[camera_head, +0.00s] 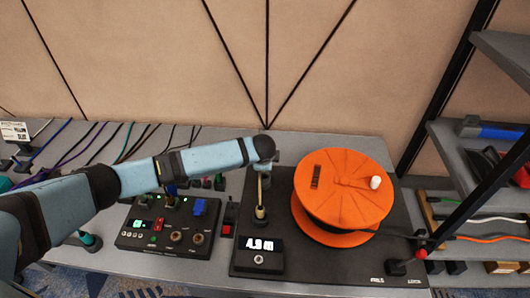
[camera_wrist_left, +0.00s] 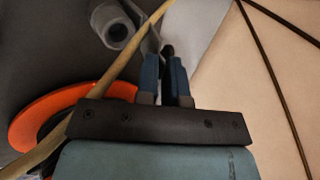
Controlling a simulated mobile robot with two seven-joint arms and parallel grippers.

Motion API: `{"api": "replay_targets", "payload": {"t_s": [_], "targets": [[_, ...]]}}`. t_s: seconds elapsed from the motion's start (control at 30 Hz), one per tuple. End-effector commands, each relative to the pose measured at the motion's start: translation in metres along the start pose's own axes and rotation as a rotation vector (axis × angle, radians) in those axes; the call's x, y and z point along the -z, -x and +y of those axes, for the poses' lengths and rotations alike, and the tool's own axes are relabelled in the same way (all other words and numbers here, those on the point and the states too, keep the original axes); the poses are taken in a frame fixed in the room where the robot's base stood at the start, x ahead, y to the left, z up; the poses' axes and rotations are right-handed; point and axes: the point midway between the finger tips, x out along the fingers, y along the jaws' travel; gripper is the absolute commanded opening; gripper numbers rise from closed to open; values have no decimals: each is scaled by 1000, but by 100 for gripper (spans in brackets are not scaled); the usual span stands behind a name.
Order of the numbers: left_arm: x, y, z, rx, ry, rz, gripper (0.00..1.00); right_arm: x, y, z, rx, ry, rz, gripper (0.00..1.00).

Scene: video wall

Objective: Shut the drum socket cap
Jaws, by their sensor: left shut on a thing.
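The orange cable drum (camera_head: 345,190) stands on a dark base plate (camera_head: 390,272), and its rim shows in the left wrist view (camera_wrist_left: 40,112). My left gripper (camera_head: 263,168) is just left of the drum, over the plate's back left part. In the left wrist view its blue-grey fingers (camera_wrist_left: 165,78) are close together on a small dark part (camera_wrist_left: 167,50). I cannot tell whether this is the socket cap. A grey round fitting (camera_wrist_left: 115,30) shows beyond the fingers. A tan rod (camera_head: 260,188) rises from a dark post below the gripper. My right gripper is out of view.
A display reading about 4.9 m (camera_head: 261,245) is at the plate's front left. A black control box (camera_head: 168,228) stands left of the plate. A shelf rack (camera_head: 480,180) limits room on the right. Cables lie at the back left. The wall (camera_head: 310,70) is close behind.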

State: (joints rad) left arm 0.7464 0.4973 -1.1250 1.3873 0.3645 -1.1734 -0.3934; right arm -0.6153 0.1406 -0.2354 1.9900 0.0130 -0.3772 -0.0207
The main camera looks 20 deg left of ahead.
Motion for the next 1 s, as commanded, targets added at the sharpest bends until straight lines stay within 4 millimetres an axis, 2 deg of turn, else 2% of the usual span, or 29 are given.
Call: {"api": "replay_targets", "payload": {"t_s": [0.2, 0.63, 0.67, 0.7, 0.77, 1.0], "targets": [[0, 2, 2, 55, 0, 0, 0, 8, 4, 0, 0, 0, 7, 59], [0, 1, 3, 64, 1, -1, 0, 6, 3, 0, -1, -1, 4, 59], [0, 1, 3, 64, 1, -1, 13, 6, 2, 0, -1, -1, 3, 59], [0, 1, 3, 64, 1, -1, 22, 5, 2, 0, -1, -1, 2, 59], [0, 1, 3, 64, 1, -1, 34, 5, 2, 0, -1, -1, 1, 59], [0, 1, 4, 62, 0, -1, 34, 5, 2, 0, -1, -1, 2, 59]]}}
